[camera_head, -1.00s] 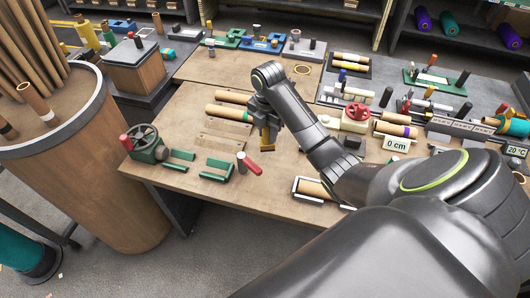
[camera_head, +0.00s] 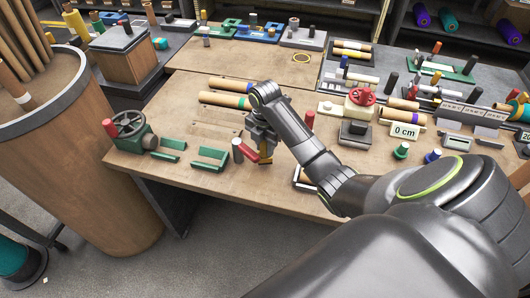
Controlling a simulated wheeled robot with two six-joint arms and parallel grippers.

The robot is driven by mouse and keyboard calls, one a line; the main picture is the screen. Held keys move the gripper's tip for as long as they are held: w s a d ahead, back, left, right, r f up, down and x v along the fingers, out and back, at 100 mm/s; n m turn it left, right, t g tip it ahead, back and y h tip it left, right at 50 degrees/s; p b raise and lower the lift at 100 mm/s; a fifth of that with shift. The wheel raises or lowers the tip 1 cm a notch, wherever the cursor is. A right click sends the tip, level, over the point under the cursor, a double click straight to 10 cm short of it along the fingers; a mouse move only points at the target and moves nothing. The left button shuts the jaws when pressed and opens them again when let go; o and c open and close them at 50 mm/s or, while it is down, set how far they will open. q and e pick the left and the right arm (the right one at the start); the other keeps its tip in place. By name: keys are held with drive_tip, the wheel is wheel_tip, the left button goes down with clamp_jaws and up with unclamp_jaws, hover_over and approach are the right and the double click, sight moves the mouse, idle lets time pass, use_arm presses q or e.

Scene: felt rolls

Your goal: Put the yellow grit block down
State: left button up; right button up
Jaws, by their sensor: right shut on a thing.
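My right gripper (camera_head: 263,146) is shut on the yellow grit block (camera_head: 265,158), which shows as a small yellow piece below the dark jaws. The block is low over the front part of the wooden bench top (camera_head: 185,117), just right of a red-handled tool (camera_head: 246,152). The jaws hide much of the block, and I cannot tell whether it touches the bench. My left gripper is not in view.
A green vise (camera_head: 133,132) and green brackets (camera_head: 210,160) stand left of the gripper. Tan rolls (camera_head: 225,100) lie behind it.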

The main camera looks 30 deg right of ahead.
wheel_tip(320, 180, down, 2)
drive_tip(key=shift+s+f, duration=0.1)
drive_tip(key=shift+f, duration=0.15)
drive_tip(key=o, duration=1)
drive_tip(key=shift+f, duration=0.1)
drive_tip(key=shift+r, duration=0.55)
wheel_tip(320, 180, up, 3)
drive_tip(key=shift+r, duration=0.1)
wheel_tip(320, 180, up, 7)
drive_tip(key=p, duration=0.4)
drive_tip(key=shift+p, duration=0.4)
drive_tip(key=shift+r+p, duration=0.5)
drive_tip(key=shift+p, duration=0.2)
